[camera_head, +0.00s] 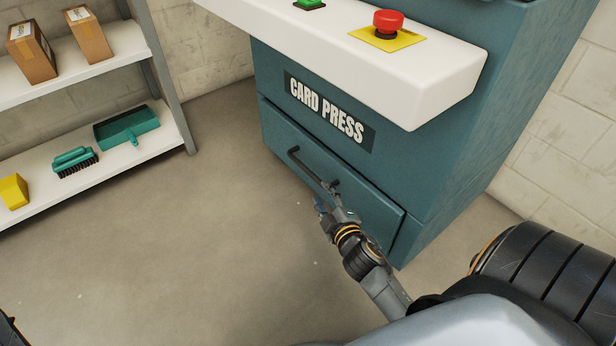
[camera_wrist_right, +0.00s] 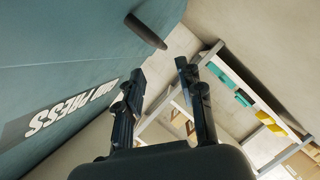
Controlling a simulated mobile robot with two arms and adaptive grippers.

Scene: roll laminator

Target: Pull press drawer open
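The teal card press (camera_head: 440,165) has a drawer (camera_head: 300,165) low on its front, under the "CARD PRESS" label. The drawer looks closed. Its dark bar handle (camera_head: 308,167) runs slantwise across the drawer front. My right gripper (camera_head: 328,200) is at the handle's right end in the head view. In the right wrist view the two fingers of the right gripper (camera_wrist_right: 160,75) are apart with nothing visible between them. The handle (camera_wrist_right: 146,32) shows just beyond the fingertips there; whether they touch it is unclear. My left gripper is not in view.
A white ledge with a red button (camera_head: 388,22) and a green button juts out above the drawer. A shelf unit (camera_head: 110,155) with boxes, a brush, a dustpan and a yellow item stands at the left. The floor before the drawer is clear.

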